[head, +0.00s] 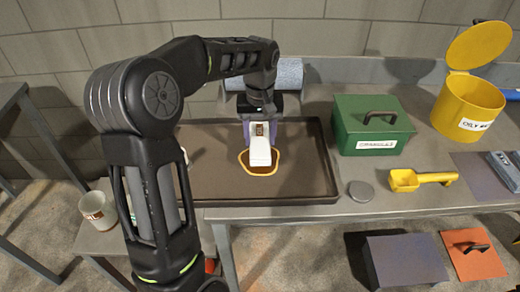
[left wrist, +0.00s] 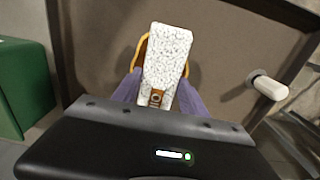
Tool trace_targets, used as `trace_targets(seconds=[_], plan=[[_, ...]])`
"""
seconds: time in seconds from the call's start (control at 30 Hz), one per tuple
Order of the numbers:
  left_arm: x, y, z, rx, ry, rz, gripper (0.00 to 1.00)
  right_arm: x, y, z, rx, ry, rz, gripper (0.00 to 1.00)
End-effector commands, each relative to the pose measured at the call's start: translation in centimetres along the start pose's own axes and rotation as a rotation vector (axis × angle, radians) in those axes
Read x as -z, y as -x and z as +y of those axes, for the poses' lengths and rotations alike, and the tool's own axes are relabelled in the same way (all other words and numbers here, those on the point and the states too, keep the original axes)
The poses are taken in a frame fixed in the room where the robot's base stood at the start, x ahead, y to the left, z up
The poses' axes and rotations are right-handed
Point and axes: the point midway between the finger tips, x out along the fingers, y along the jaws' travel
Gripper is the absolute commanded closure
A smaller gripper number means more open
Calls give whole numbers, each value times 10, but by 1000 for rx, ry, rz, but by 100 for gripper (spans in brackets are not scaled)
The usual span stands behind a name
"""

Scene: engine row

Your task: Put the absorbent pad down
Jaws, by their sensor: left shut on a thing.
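My left gripper (head: 262,140) is shut on the absorbent pad (head: 260,155), a white speckled block with a small brown label. In the left wrist view the pad (left wrist: 167,65) sits between the purple fingers (left wrist: 158,95) and points away from the wrist. It is over the dark brown tray (head: 215,190) on the bench. An orange-rimmed shape (head: 262,174) with a brown middle lies behind and below the pad, partly hidden by it. I cannot tell whether the pad touches it. My right gripper is not in view.
A green box (head: 372,125), a yellow lidded bin (head: 468,105), a yellow scoop (head: 420,179) and a grey disc (head: 361,191) stand right of the tray. A blue-grey roll (head: 290,73) is behind it. A white cylinder (left wrist: 268,87) is near the tray's edge. The tray's right part is clear.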

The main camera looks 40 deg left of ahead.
Motion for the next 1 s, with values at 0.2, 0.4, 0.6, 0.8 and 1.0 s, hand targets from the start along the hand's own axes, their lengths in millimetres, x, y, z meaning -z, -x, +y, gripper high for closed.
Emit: trace_targets(seconds=[0.2,0.4,0.6,0.8,1.0], plan=[[0,-2,0,-1,0,1,89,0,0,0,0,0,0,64],[0,-11,0,0,0,-1,89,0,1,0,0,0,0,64],[0,-42,0,0,0,-2,89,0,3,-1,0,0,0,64],[0,-52,0,-1,-1,2,89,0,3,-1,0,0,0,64],[0,-53,0,-1,-1,1,89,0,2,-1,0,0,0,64]])
